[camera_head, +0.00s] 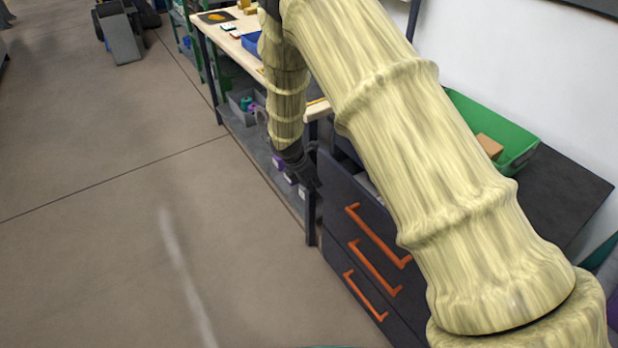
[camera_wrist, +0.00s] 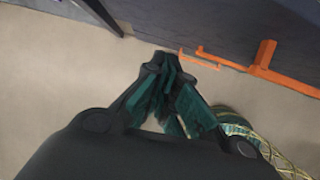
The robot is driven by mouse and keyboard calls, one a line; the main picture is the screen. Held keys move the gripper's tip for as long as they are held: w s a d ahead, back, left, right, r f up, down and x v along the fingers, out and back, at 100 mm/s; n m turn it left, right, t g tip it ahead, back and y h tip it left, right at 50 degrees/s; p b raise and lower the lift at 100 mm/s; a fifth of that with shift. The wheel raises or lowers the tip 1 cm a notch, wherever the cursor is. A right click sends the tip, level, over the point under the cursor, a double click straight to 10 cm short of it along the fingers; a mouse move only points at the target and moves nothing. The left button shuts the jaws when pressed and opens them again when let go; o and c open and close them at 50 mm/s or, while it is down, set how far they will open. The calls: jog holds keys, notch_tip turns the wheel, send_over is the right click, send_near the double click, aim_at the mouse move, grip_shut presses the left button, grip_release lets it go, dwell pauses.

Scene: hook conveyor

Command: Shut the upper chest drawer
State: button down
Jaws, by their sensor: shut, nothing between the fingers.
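The dark chest (camera_head: 336,246) stands at the lower right in the head view, partly hidden by my arm. Its upper drawer (camera_head: 338,188) appears open, with a strip of its light inside showing behind the front panel. The upper drawer's orange handle (camera_head: 378,236) is on that front. My gripper (camera_head: 312,184) points down near the far left corner of the upper drawer's front; I cannot tell whether it touches. In the wrist view my gripper (camera_wrist: 168,64) is shut and empty, with the dark drawer front (camera_wrist: 215,30) and orange handles (camera_wrist: 265,62) beyond its tips.
Two lower orange handles (camera_head: 375,268) are below the upper one. A workbench (camera_head: 228,32) with shelves stands beyond the chest. A green bin (camera_head: 500,130) is behind my arm, at right. The floor (camera_head: 130,220) left of the chest is clear.

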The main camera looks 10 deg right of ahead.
jog(key=w+d+f+p, duration=0.1)
jog(key=w+d+f, duration=0.1)
jog(key=d, duration=0.3)
jog(key=shift+f, duration=0.7)
jog(key=shift+d, duration=0.1)
